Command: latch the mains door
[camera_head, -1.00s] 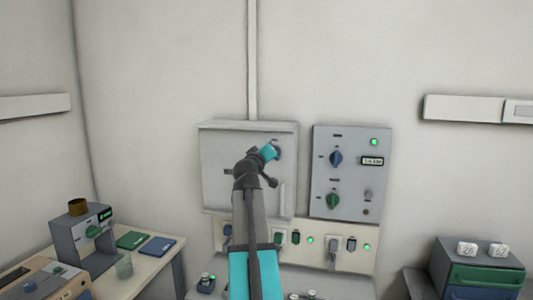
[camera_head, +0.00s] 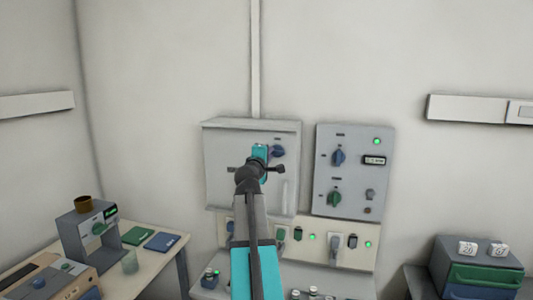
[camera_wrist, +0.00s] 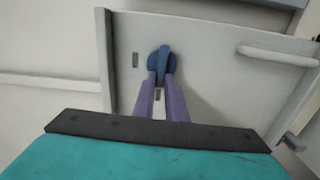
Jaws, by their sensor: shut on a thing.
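The mains door (camera_head: 232,170) is the flat grey front of the wall cabinet, and it looks closed or nearly so; I cannot tell whether a gap remains. Its blue latch knob (camera_head: 278,151) is near the top right, with a pale handle (camera_head: 285,192) below it. In the wrist view my gripper (camera_wrist: 160,82) has its purple fingers shut on the blue knob (camera_wrist: 162,62). The knob's grip bar runs up and down in that view, with small dark marks beside and below it. In the head view my wrist hides the fingertips and part of the door.
A grey control panel (camera_head: 353,190) with knobs and a green lamp is right of the cabinet. A socket strip (camera_head: 358,258) with plugs runs below.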

